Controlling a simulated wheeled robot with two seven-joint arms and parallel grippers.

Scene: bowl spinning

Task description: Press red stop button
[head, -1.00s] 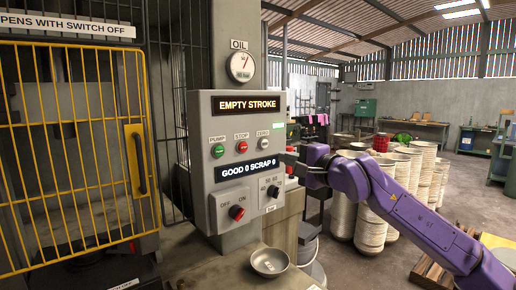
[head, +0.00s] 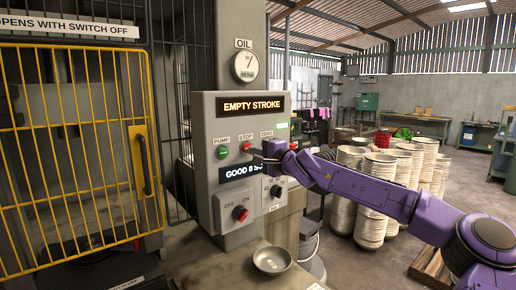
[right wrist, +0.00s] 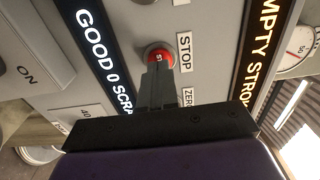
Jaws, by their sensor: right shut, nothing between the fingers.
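The red stop button (head: 246,147) is on the grey control panel (head: 206,180), between the green pump button (head: 222,153) and the zero button, which my right gripper partly hides in the head view. In the right wrist view the stop button (right wrist: 158,54) shows right at the fingertips, beside its STOP label (right wrist: 184,52). My right gripper (head: 256,151) is shut and empty, with its tips at or just in front of the button. I cannot tell whether they touch it. My left gripper is not in view.
The panel also has an EMPTY STROKE display (head: 252,104), a red on/off knob (head: 240,213) and a second dial. A metal bowl (head: 272,260) sits on the ledge below. A yellow cage door (head: 142,165) stands at left. Bowl stacks (head: 372,200) stand behind my right arm.

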